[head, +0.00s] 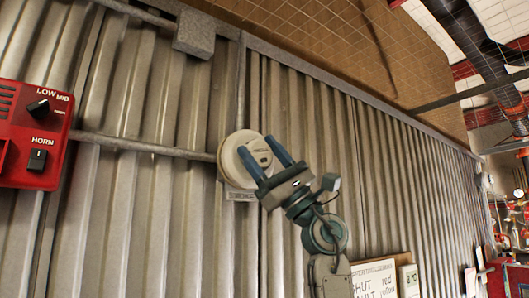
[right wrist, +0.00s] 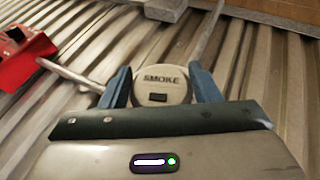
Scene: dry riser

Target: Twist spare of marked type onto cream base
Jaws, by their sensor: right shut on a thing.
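A round cream detector head marked SMOKE (right wrist: 160,82) sits between the two blue fingers of my right gripper (right wrist: 161,84), which is shut on it. In the head view the right gripper (head: 257,147) reaches up from the lower right to this detector (head: 258,153), against the corrugated wall. A wider cream disc, apparently the base (head: 228,165), shows behind the detector's left side. The detector covers most of the base, so I cannot tell whether the two are seated together or just touching. My left gripper is not in view.
A small label (head: 240,194) is below the base. A pipe (head: 150,147) runs left from it to a red panel (head: 35,135) with HORN and LOW/MID knobs. A grey box (head: 195,35) is above. Signs (head: 375,281) are at the lower right.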

